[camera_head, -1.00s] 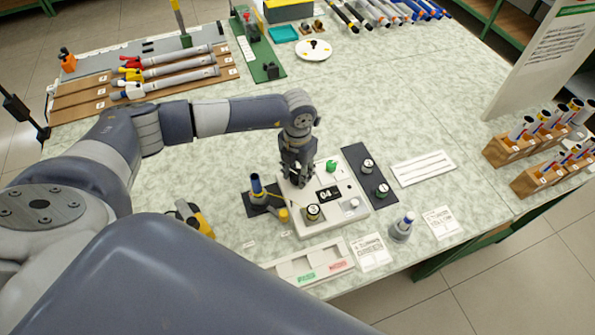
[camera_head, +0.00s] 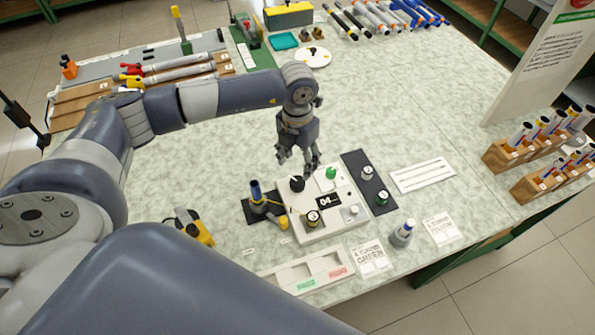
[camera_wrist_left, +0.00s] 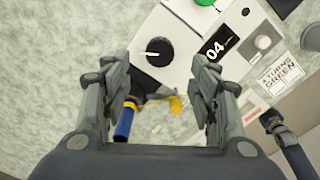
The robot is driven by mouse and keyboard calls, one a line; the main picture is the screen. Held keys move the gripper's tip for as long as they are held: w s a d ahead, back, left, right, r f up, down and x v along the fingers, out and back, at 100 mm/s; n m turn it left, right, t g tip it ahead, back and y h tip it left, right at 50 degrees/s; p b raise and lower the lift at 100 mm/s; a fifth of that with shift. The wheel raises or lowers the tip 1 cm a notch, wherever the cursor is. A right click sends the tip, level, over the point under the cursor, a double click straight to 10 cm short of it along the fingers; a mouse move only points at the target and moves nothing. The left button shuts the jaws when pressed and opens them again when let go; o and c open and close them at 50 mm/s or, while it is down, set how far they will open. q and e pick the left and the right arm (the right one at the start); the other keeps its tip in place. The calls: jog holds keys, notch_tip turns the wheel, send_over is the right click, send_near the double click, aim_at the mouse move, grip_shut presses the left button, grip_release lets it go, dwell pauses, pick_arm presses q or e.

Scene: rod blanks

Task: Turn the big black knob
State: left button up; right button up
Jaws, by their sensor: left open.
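The big black knob (camera_head: 297,184) sits on the upper left of the white control box (camera_head: 330,228), next to a green button (camera_head: 331,173) and a "04" display (camera_head: 328,201). In the left wrist view the knob (camera_wrist_left: 160,52) is round with a white pointer line, lying nearly level. My left gripper (camera_head: 298,168) is open and empty, above the back edge of the box near the knob. In the left wrist view its fingers (camera_wrist_left: 165,85) are spread, with the knob ahead of the gap between them. My right gripper is not seen.
A blue-topped rod (camera_head: 256,193) stands at the box's left, by a yellow part. A dark strip with two round pieces (camera_head: 368,180) lies to the right. A white tray (camera_head: 310,268) lies in front.

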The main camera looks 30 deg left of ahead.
pick_arm(q)
notch_tip(320, 180, up, 4)
jog(key=shift+f, duration=0.1)
jog(key=shift+f, duration=0.1)
dwell(0.5)
